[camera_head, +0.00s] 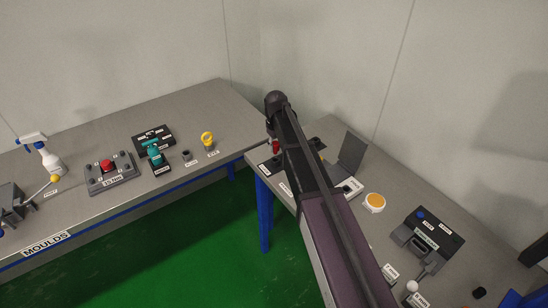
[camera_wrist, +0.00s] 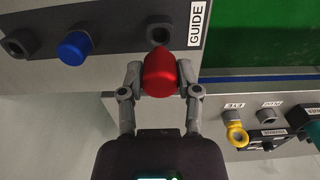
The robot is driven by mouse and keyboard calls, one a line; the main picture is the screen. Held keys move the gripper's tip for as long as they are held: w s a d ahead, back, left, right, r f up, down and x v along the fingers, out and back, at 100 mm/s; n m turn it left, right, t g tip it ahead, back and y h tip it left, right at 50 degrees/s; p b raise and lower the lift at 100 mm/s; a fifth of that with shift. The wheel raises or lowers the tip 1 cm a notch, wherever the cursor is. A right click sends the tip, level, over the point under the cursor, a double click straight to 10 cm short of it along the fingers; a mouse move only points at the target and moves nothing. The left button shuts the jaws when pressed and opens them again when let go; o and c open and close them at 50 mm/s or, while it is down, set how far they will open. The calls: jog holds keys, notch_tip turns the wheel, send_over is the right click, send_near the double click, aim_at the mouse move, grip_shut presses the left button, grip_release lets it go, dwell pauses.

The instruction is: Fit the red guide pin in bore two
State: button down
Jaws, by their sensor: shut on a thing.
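The red guide pin (camera_wrist: 160,74) is between the two fingers of my gripper (camera_wrist: 161,80) in the wrist view, gripped from both sides. It shows as a small red spot in the head view (camera_head: 276,147). A dark block (camera_wrist: 115,15) labelled GUIDE lies just above it in the wrist view. The block has an open grey bore (camera_wrist: 18,43) at the left, a blue pin (camera_wrist: 74,48) in the middle, and another grey bore (camera_wrist: 158,35) at the right. The red pin overlaps the lower edge of the right bore; I cannot tell if they touch.
The right bench holds a grey upright plate (camera_head: 352,151), an orange-topped round item (camera_head: 374,202) and a dark fixture (camera_head: 427,236). The left bench, marked MOULDS, holds a red-button box (camera_head: 110,173), a teal tool (camera_head: 155,155) and a yellow ring (camera_head: 208,140).

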aim_at(275, 143)
jog(key=shift+r+p, duration=0.35)
jog(key=shift+r, duration=0.1)
dwell(0.3)
jog(key=shift+w+r+p, duration=0.1)
jog(key=shift+r+p, duration=1.75)
jog(key=shift+p, duration=0.05)
